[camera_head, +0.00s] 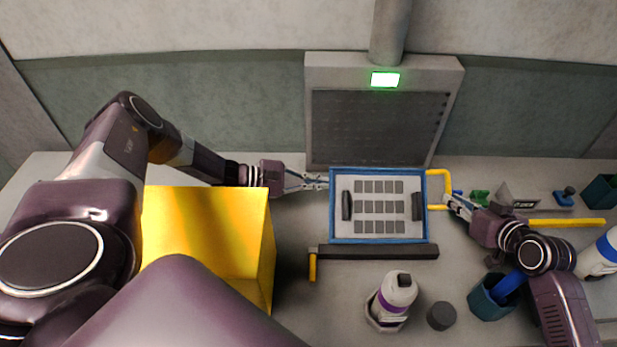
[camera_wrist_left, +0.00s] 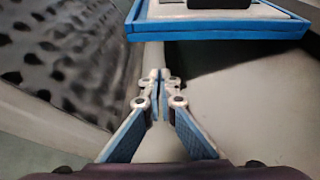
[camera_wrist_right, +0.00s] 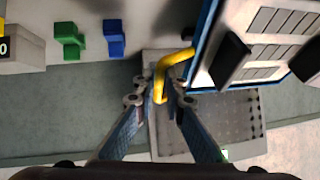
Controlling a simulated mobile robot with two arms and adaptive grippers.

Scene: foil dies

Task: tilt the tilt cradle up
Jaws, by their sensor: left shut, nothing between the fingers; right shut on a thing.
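The tilt cradle is a blue-rimmed tray (camera_head: 378,241) in the middle of the head view. It holds a pale plate with rows of grey squares and two dark grips. A yellow handle (camera_head: 438,173) sticks out from its right side. My right gripper (camera_head: 447,199) is shut on this handle; the right wrist view shows the yellow bend (camera_wrist_right: 178,58) between the fingers (camera_wrist_right: 161,88). My left gripper (camera_head: 328,183) is shut and empty beside the left rim; the left wrist view shows its closed tips (camera_wrist_left: 157,76) just short of the blue rim (camera_wrist_left: 220,28). I cannot tell the cradle's angle.
A grey panel (camera_head: 375,125) with a lit green lamp (camera_head: 385,79) stands behind. A dark bar (camera_head: 378,252) lies in front. A large yellow block (camera_head: 200,225) fills the left. A white bottle (camera_head: 398,289), dark puck (camera_head: 441,316) and teal cup (camera_head: 488,303) stand in front.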

